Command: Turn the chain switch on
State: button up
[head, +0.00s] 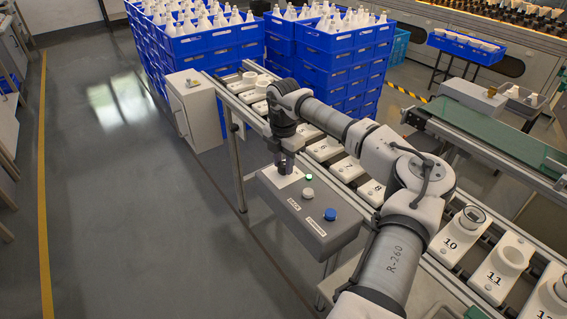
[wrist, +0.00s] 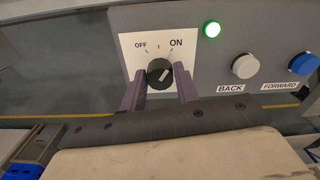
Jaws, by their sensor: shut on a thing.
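The chain switch is a round black knob (wrist: 159,72) on a white plate (wrist: 130,50) marked OFF at left and ON at right. Its pale pointer line slants up and to the right, toward the ON side. My gripper (wrist: 160,80) has its two purple fingers on either side of the knob and is shut on it. In the head view my gripper (head: 285,163) reaches down to the left end of the grey control box (head: 318,229) and hides the knob. A green lamp (wrist: 212,29) is lit beside the plate.
Right of the lamp are a white BACK button (wrist: 245,66) and a blue FORWARD button (wrist: 303,64). Behind the box runs a conveyor with numbered white holders (head: 462,228). Blue crates (head: 325,65) are stacked behind it. The floor at left is clear.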

aim_at(284, 164)
dwell(0.4)
jog(key=o, duration=1)
jog(key=shift+c, duration=0.2)
notch_tip(284, 164, up, 14)
jog(key=b, duration=0.1)
jog(key=shift+b, duration=0.4)
